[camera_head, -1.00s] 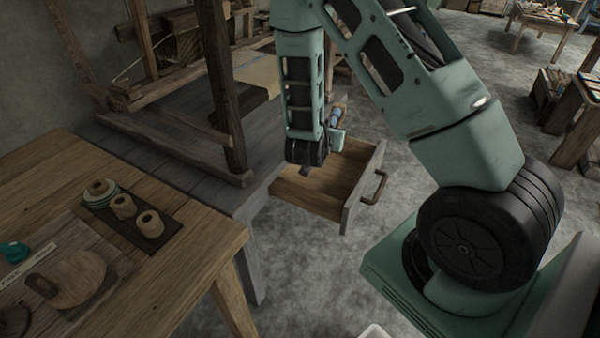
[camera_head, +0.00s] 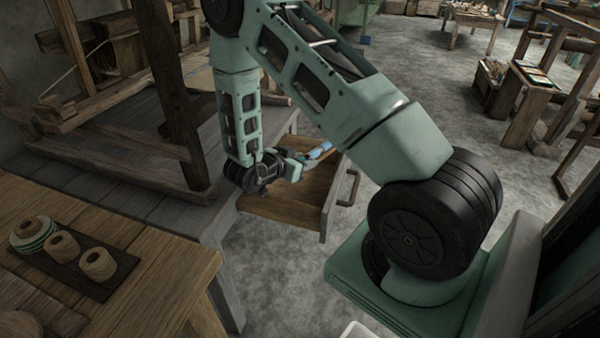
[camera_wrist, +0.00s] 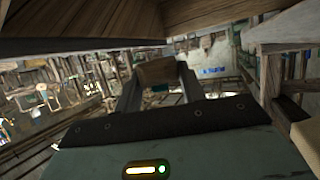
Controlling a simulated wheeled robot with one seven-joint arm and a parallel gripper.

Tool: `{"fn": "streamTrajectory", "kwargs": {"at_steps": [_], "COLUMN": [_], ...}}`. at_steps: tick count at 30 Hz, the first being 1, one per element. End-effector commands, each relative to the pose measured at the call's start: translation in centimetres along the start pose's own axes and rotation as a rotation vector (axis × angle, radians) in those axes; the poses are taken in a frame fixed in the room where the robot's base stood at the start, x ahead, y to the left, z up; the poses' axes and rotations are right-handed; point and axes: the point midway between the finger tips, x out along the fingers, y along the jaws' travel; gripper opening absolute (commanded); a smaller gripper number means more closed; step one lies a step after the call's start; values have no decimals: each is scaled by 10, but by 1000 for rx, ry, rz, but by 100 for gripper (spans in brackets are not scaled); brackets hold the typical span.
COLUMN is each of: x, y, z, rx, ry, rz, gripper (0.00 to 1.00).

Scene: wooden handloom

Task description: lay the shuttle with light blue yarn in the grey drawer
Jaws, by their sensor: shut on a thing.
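The shuttle with light blue yarn (camera_head: 320,151) shows in the head view as a small light blue piece at the tip of my gripper (camera_head: 305,159). My gripper is shut on it and holds it over the far right part of the open grey drawer (camera_head: 325,212). The drawer has a bare wooden inside and a dark handle. Whether the shuttle touches the drawer cannot be told. In the wrist view, my two fingers (camera_wrist: 160,88) have a brown wooden part of the shuttle (camera_wrist: 158,72) between them. Much of the shuttle is hidden.
The grey loom platform (camera_head: 130,195) and its wooden posts (camera_head: 175,100) stand left of the drawer. A wooden table (camera_head: 150,290) at the front left bears a dark tray (camera_head: 90,280) with several spools. Open floor lies right of the drawer.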

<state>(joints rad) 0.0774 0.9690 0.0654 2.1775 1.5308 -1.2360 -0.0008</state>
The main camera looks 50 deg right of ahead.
Motion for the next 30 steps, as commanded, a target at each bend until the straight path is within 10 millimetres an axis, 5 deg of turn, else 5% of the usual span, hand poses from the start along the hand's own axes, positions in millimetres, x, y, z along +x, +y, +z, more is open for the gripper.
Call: {"fn": "streamTrajectory", "kwargs": {"at_steps": [8,30], "x": [13,18], "y": [0,0], "z": [32,44], "rx": [-1,-1], "ry": [0,1], "rz": [0,-1], "gripper": [14,14]}}
